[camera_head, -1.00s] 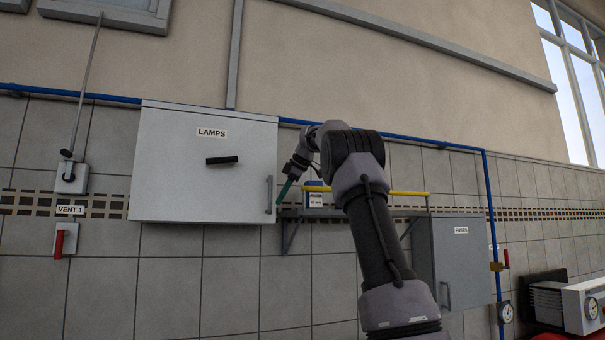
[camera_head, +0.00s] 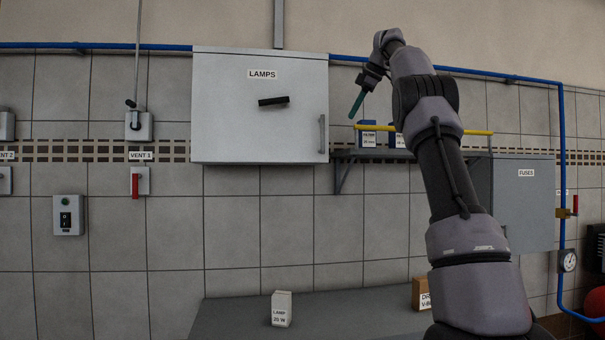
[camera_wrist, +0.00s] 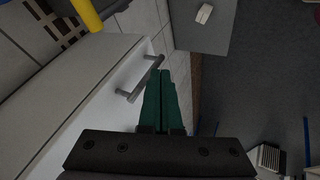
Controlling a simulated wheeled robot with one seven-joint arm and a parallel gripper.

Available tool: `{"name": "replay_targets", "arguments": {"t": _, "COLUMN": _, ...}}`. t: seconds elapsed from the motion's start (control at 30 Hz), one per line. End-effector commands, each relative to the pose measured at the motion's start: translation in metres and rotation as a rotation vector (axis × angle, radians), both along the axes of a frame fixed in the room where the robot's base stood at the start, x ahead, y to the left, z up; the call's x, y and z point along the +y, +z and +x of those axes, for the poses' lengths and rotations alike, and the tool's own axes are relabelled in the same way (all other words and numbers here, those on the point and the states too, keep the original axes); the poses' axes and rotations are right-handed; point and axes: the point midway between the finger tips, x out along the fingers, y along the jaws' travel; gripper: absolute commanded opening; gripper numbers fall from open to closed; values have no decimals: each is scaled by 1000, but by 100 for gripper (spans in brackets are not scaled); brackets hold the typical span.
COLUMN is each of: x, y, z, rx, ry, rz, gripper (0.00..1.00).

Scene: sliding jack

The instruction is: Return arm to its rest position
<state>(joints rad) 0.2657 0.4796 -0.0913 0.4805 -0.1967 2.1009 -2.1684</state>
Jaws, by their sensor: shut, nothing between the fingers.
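My gripper (camera_head: 356,105) has green fingers and hangs in the air at the upper right of the LAMPS cabinet, pointing down and left. In the wrist view the green fingers (camera_wrist: 166,103) lie together, shut with nothing between them. My arm rises from the lower right and bends over at the top. The white LAMPS cabinet (camera_head: 225,115) is closed, with a black handle (camera_head: 273,100) on its front, slightly tilted. A grey bar handle (camera_head: 322,134) is on its right edge; it also shows in the wrist view (camera_wrist: 140,80), close to the fingers.
A shelf (camera_head: 372,154) with a yellow rail (camera_head: 450,131) and blue boxes is just below my gripper. The grey FUSES cabinet (camera_head: 530,215) stands right of it, partly behind my arm. A lamp box (camera_head: 281,309) stands on the grey table (camera_head: 235,315) below. Bare tiled wall lies between.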

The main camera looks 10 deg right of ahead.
Motion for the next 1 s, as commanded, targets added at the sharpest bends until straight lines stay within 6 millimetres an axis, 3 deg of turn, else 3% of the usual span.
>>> {"name": "replay_targets", "arguments": {"t": 0.13, "x": 5, "y": 3, "z": -9, "rx": 17, "ry": -46, "rz": 24, "gripper": 0}}
{"name": "replay_targets", "arguments": {"t": 0.23, "x": 15, "y": 3, "z": -27, "rx": 51, "ry": -139, "rz": 75, "gripper": 0}}
{"name": "replay_targets", "arguments": {"t": 0.47, "x": 49, "y": -19, "z": -98, "rx": 151, "ry": -452, "rz": 243, "gripper": 0}}
{"name": "replay_targets", "arguments": {"t": 0.67, "x": 79, "y": -70, "z": -172, "rx": 225, "ry": -723, "rz": 395, "gripper": 0}}
{"name": "replay_targets", "arguments": {"t": 0.77, "x": 93, "y": -106, "z": -212, "rx": 258, "ry": -854, "rz": 472, "gripper": 0}}
{"name": "replay_targets", "arguments": {"t": 1.0, "x": 117, "y": -212, "z": -309, "rx": 316, "ry": -1154, "rz": 660, "gripper": 0}}
